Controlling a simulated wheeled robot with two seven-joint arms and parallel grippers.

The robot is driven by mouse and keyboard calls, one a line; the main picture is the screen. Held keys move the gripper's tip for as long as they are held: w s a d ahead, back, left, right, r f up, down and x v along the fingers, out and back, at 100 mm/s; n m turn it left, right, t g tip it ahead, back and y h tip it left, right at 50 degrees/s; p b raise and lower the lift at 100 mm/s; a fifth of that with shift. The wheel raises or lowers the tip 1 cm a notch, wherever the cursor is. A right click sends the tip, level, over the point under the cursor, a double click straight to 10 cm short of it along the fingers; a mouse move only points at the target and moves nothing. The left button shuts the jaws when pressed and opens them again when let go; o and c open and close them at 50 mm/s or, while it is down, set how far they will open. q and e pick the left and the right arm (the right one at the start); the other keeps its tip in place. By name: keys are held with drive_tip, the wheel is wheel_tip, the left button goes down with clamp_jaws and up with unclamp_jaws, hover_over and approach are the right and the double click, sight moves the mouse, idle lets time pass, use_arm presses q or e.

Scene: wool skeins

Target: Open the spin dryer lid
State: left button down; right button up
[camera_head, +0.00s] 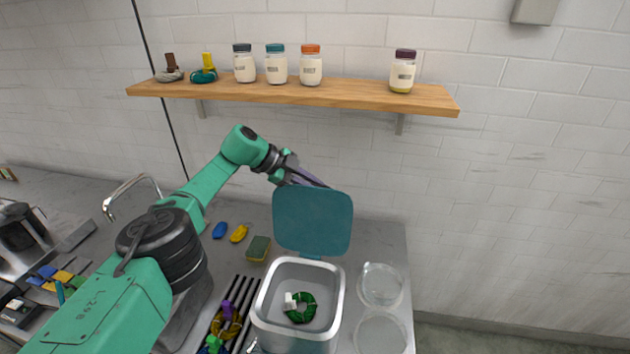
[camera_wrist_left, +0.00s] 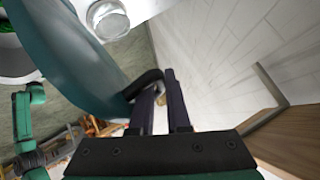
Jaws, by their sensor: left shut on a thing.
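The spin dryer (camera_head: 262,324) is a grey square tub on the counter. Its teal lid (camera_head: 312,222) stands upright at the tub's back edge, and the tub is open from above. A green skein (camera_head: 303,309) with a white tag lies inside. My left gripper (camera_head: 312,180) is behind the lid's upper edge. In the left wrist view, the fingers of my left gripper (camera_wrist_left: 172,98) are shut on the black lid handle (camera_wrist_left: 143,84), beside the teal lid (camera_wrist_left: 75,55). In the head view the lid hides the handle. My right gripper is not in view.
A wooden shelf (camera_head: 290,92) with several jars hangs above on the tiled wall. Two clear round dishes (camera_head: 380,286) stand right of the dryer. A sponge (camera_head: 258,248) and a rack (camera_head: 240,306) with skeins are to its left. A tap (camera_head: 130,190) stands further left.

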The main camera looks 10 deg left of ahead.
use_arm(q)
drive_tip(key=shift+w, duration=0.2)
drive_tip(key=c, duration=1.2)
unclamp_jaws()
drive_tip(key=shift+f, duration=0.1)
drive_tip(key=shift+o, duration=0.2)
drive_tip(key=shift+s+f, duration=0.1)
drive_tip(key=shift+s+f, duration=0.1)
drive_tip(key=shift+a, duration=0.1)
